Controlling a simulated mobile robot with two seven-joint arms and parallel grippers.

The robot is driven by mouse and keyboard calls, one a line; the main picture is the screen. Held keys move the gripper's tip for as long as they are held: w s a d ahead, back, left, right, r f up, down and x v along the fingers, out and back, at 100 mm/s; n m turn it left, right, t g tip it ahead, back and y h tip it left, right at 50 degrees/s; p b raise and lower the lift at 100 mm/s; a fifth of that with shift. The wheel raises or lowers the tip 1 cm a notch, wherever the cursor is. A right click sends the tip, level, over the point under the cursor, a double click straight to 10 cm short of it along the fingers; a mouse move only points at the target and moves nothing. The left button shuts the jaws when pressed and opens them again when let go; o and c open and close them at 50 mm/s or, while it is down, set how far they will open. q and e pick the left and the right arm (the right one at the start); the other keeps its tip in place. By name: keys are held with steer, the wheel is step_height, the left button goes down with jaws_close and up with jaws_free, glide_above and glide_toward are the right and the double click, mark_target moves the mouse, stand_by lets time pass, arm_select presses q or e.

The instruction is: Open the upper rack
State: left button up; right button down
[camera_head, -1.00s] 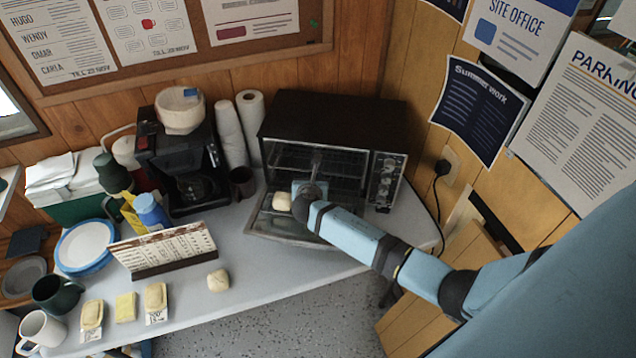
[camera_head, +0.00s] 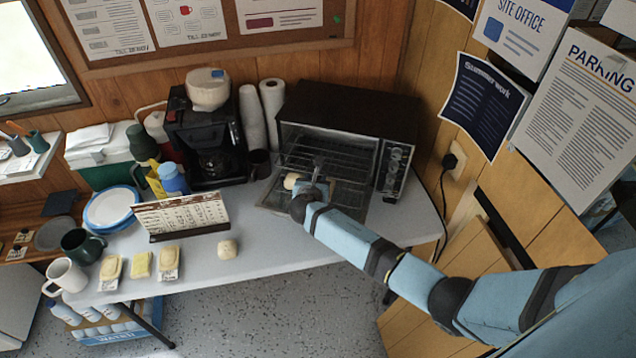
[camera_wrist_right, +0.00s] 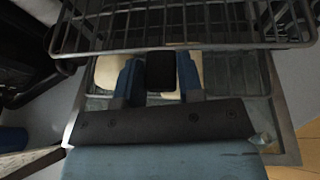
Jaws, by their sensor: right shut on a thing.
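The dark toaster oven (camera_head: 345,112) stands at the back right of the table with its door (camera_head: 352,208) folded down. The upper rack (camera_wrist_right: 220,45) is a wire grid that reaches out over the open door in the wrist view; it also shows in the head view (camera_head: 345,166). My right gripper (camera_wrist_right: 160,72) is at the rack's front edge, its blue fingers closed on a dark block there, which looks like the rack's handle. It also shows in the head view (camera_head: 316,182). A pale bun (camera_head: 291,181) lies beside and below the gripper. My left gripper is out of view.
A coffee maker (camera_head: 210,135), paper rolls (camera_head: 262,110) and a dark mug (camera_head: 259,164) stand left of the oven. A standing calendar (camera_head: 182,217) and another bun (camera_head: 228,249) are nearer the front. The wooden wall (camera_head: 440,130) is close on the right.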

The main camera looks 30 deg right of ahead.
steer(key=c, duration=0.8)
jaws_free()
steer(key=shift+o, duration=0.2)
steer(key=v, duration=1.3)
steer(key=shift+s+a, duration=0.2)
steer(key=shift+s, duration=0.1)
